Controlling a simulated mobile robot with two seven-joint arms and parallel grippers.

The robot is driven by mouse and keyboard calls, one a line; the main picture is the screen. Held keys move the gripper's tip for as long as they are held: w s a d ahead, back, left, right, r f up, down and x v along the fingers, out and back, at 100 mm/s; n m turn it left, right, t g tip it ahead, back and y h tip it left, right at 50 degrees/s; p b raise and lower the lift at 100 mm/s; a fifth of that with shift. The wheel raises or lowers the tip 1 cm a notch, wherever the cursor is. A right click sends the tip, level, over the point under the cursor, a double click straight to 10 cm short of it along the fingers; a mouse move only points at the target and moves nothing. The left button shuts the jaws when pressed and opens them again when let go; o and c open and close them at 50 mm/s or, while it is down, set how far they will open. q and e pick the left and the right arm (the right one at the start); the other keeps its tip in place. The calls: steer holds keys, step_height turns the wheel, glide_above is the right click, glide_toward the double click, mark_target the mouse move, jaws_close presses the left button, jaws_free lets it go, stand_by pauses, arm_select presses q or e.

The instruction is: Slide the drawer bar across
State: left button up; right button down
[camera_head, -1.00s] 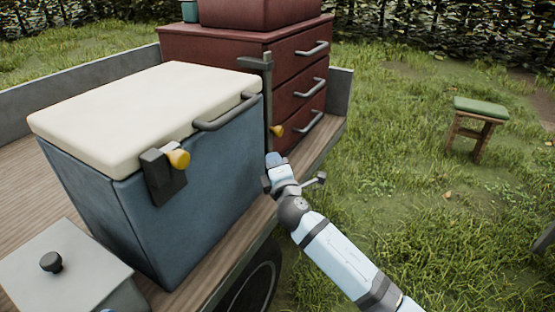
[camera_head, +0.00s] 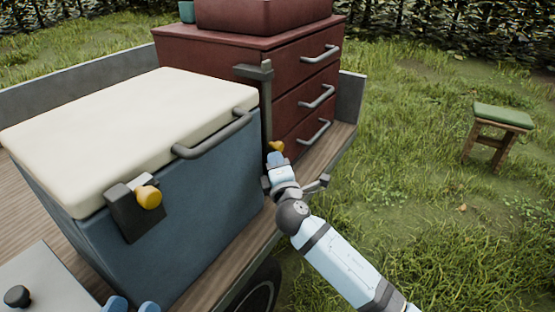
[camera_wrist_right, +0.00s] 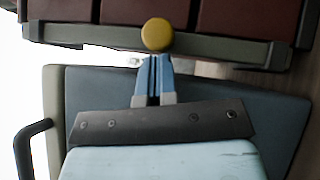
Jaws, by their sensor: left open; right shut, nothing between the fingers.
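The drawer bar (camera_head: 267,105) is a dark upright bar in front of the left side of the red drawer chest (camera_head: 300,75). A yellow knob (camera_head: 276,147) sits on its lower part. In the right wrist view the bar (camera_wrist_right: 90,34) runs across the drawer fronts, with the knob (camera_wrist_right: 157,34) at its middle. My right gripper (camera_head: 277,158) is shut and empty, its fingertips (camera_wrist_right: 156,60) right at the knob; I cannot tell whether they touch it. My left gripper (camera_head: 132,304) is open and empty at the bottom edge, in front of the blue cooler.
The blue cooler (camera_head: 205,190) with a cream lid (camera_head: 130,115), a handle and a yellow-knobbed latch (camera_head: 149,197) stands just left of my right gripper. A grey lidded box (camera_head: 45,285) is at the lower left. Grass and a green-topped stool (camera_head: 502,117) lie to the right.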

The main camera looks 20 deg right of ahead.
mark_target(283, 148)
steer(key=shift+w+d, duration=0.1)
stand_by(0.4)
steer(key=w+d, duration=0.2)
steer(key=d, duration=0.1)
steer(key=shift+w+r, duration=0.1)
steer(key=shift+r, duration=0.1)
